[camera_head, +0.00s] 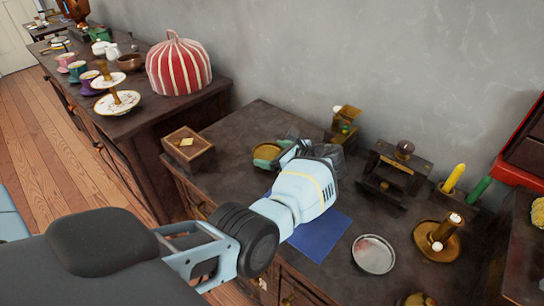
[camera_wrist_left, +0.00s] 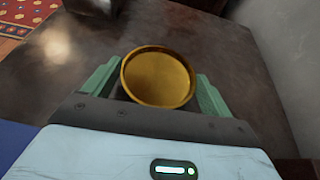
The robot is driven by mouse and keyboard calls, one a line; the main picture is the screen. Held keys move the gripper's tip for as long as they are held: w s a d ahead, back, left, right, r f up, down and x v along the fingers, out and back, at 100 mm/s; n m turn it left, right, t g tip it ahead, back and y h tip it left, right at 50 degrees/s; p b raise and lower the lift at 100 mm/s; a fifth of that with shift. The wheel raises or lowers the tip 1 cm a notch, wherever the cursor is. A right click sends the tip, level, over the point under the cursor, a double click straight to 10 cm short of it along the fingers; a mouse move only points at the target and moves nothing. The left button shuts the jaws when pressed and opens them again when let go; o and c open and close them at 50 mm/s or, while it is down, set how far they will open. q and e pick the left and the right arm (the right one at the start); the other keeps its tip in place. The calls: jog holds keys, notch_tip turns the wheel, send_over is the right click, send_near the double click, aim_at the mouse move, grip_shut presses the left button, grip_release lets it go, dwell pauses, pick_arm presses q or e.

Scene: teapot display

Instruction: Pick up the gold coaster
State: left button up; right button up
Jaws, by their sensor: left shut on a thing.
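The gold coaster (camera_wrist_left: 158,77) is a round, shallow, rimmed disc in the left wrist view. It sits between the two green fingers of my left gripper (camera_wrist_left: 157,90), which are shut on its sides. In the head view the coaster (camera_head: 266,152) shows near the back left of the dark cabinet top, partly hidden by my left gripper (camera_head: 276,155). I cannot tell whether the coaster touches the cabinet top or is held just above it. My right gripper is not in view.
A wooden box (camera_head: 188,151) stands left of the coaster. A blue cloth (camera_head: 320,236) and a silver plate (camera_head: 373,255) lie to the right. A dark wooden stand (camera_head: 391,176) and a brass candle holder (camera_head: 437,241) stand farther right. A grey wall rises behind.

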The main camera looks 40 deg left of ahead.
pick_arm(q)
notch_tip(320, 180, up, 7)
jog(key=shift+f+p, duration=0.1)
jog(key=shift+p, duration=0.95)
jog(key=shift+r, duration=0.75)
